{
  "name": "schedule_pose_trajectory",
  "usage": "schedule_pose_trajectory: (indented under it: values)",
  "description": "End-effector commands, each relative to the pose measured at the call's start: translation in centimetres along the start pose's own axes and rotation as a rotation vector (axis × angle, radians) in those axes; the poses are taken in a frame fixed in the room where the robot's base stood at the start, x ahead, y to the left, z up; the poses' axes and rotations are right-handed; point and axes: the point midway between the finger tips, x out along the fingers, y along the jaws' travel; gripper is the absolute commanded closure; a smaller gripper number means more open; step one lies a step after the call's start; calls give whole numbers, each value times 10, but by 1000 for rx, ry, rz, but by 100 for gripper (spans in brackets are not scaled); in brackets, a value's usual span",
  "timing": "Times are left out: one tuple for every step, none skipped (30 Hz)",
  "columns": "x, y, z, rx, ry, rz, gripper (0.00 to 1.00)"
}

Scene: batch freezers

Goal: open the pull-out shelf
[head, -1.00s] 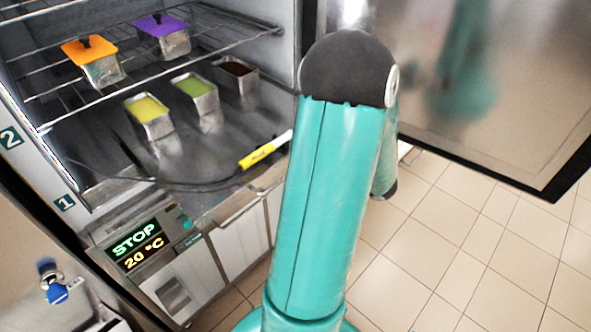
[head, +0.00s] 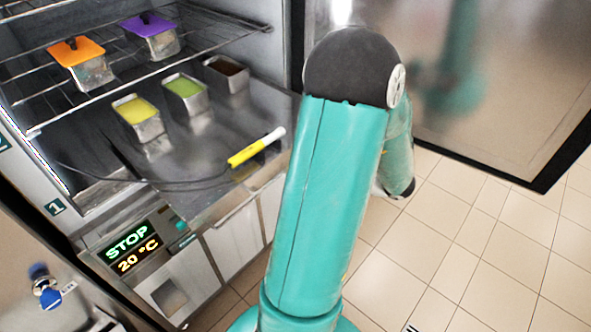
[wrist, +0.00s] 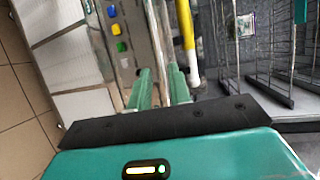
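An open freezer cabinet holds a wire rack (head: 100,75) above a flat metal shelf (head: 205,150). Which of them is the pull-out shelf, I cannot tell. Both appear pushed in. The metal shelf carries a yellow and white probe (head: 257,147) on a cable, lying near its front edge. In the wrist view my gripper (wrist: 160,88) has two green fingers with a gap between them, and nothing is clearly held. The fingers point at the cabinet front, beside the probe (wrist: 187,35); contact is unclear. My arm hides the gripper in the head view.
Lidded tubs (head: 80,65) stand on the rack and several open metal tubs (head: 138,117) on the shelf. A control panel (head: 133,246) reads STOP, 20 °C. An open door (head: 470,80) stands at the right. Tiled floor (head: 460,260) is free below it.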

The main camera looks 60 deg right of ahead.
Motion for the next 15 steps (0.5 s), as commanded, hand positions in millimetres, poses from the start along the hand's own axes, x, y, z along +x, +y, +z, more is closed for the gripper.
schedule_pose_trajectory:
  values:
    - [-13,0,-1,0,4,0,80]
    - [-20,0,-1,0,5,0,80]
    - [-29,0,-1,0,4,0,80]
    - [-35,0,-1,0,5,1,80]
    - [-42,0,-1,-1,5,0,80]
    - [-50,0,-1,0,4,0,80]
    - [-55,0,-1,0,4,0,80]
    - [-60,0,-1,0,4,0,80]
    - [-66,0,-1,0,3,0,80]
    - [-70,0,-1,0,4,0,80]
    - [-74,0,-1,0,4,-1,80]
    - [-77,0,0,0,2,-1,80]
    - [-79,0,0,0,1,-1,80]
    - [-81,0,0,0,1,-1,80]
    - [-82,0,0,0,0,-1,80]
